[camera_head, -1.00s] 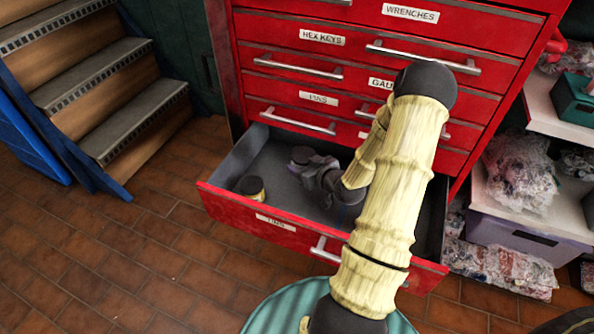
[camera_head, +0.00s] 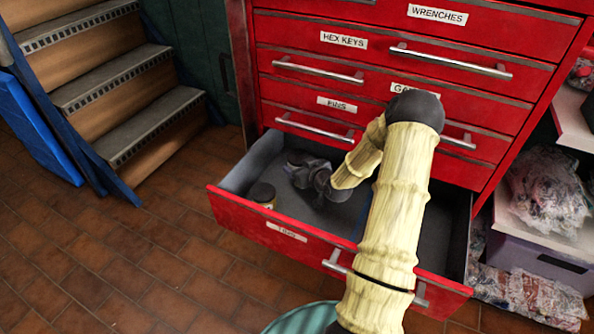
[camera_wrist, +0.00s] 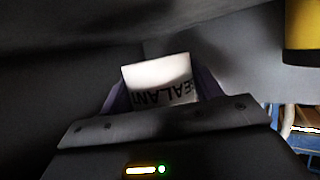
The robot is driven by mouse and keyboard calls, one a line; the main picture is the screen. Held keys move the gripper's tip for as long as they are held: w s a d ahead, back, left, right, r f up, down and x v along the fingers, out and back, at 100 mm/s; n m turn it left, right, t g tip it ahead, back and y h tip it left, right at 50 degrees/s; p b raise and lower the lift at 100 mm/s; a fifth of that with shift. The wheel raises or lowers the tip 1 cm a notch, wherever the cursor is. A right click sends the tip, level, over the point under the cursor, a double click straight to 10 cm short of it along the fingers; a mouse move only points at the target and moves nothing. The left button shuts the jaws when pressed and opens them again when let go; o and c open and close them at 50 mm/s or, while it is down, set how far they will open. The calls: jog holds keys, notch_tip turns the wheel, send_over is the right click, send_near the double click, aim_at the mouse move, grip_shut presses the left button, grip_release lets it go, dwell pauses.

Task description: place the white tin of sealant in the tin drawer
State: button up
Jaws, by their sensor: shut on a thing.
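The white tin of sealant (camera_wrist: 160,82) shows in the wrist view, its label upside down, between the two fingers of my gripper (camera_wrist: 160,95). My gripper is shut on it. In the head view my gripper (camera_head: 298,165) is down inside the open tin drawer (camera_head: 270,226), near its back left corner; the white tin cannot be made out there. A dark-lidded tin with a yellowish band (camera_head: 263,194) stands in the drawer's front left part, and a yellow tin (camera_wrist: 302,28) shows at the upper right of the wrist view. Whether the white tin touches the drawer floor is unclear.
The red cabinet's shut drawers (camera_head: 330,75) with bar handles rise right behind the open drawer. My arm crosses the drawer's middle. Wooden steps (camera_head: 120,90) stand at the left, and a shelf with wrapped bundles (camera_head: 548,190) at the right. The drawer's right part looks bare.

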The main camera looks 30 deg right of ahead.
jog(key=shift+w+f, duration=0.35)
jog(key=shift+f, duration=0.2)
jog(key=shift+w+r, duration=0.1)
jog(key=shift+f, duration=0.4)
jog(key=shift+f+b, duration=0.2)
jog(key=shift+b, duration=0.2)
jog(key=o, duration=1.2)
jog(key=shift+f, duration=0.1)
jog(key=shift+c, duration=0.2)
